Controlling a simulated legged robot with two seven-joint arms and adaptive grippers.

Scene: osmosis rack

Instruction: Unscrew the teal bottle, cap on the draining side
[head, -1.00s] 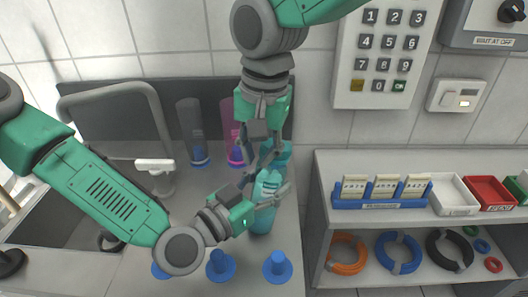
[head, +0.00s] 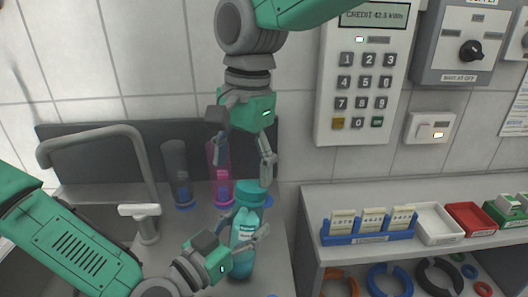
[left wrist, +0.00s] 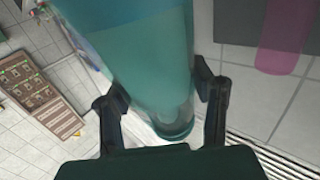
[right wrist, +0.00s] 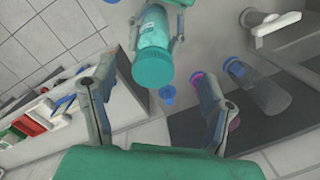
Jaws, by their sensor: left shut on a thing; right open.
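The teal bottle (head: 243,234) stands upright with its teal cap (head: 250,192) on top. My left gripper (head: 245,250) is shut around the bottle's body from the left; in the left wrist view the bottle (left wrist: 150,60) fills the space between its fingers. My right gripper (head: 241,170) is open, pointing down above the cap, with a finger to either side and nothing held. In the right wrist view the cap (right wrist: 153,68) lies between and beyond the open fingers. Whether the thread is loosened cannot be seen.
Behind the bottle stand a grey bottle (head: 177,168) and a pink bottle (head: 219,165), cap-down. A white-handled tap (head: 140,211) is at left. A shelf with a blue card rack (head: 366,238) and trays stands right. A keypad (head: 362,92) hangs on the wall.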

